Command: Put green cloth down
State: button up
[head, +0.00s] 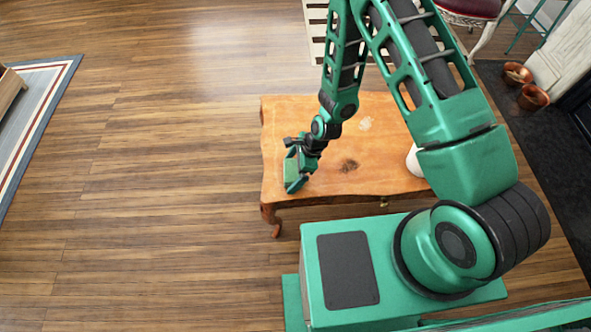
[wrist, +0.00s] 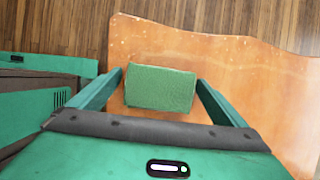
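The green cloth (wrist: 160,88) is a small folded block. In the wrist view it lies across the space between the two fingertips of my gripper (wrist: 160,82), with an edge against each fingertip. In the head view my gripper (head: 296,170) points down at the left end of the wooden table (head: 375,165), with the cloth (head: 291,172) between its fingers. The cloth is over the tabletop, close to the left edge. I cannot tell whether its underside touches the wood.
A white rounded object (head: 413,161) stands on the table's right part, partly hidden by my arm. The middle of the tabletop is clear. A blue-edged rug (head: 38,108) lies at the far left. Copper pots (head: 532,97) stand at the upper right.

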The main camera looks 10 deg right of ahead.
jog(key=v, duration=1.2)
jog(key=s+d+r+n+h, duration=0.3)
jog(key=d+r+n, duration=0.5)
jog(key=d+r, duration=1.3)
jog(key=s+d+r+n, duration=0.2)
jog(key=s+d+r, duration=0.3)
jog(key=s, duration=0.3)
jog(key=s+d+r+n+h, duration=0.1)
jog(key=s+d+r+n, duration=0.1)
jog(key=s+d+r, duration=0.4)
jog(key=s+r, duration=0.2)
jog(key=s, duration=0.1)
jog(key=shift+s+r, duration=0.3)
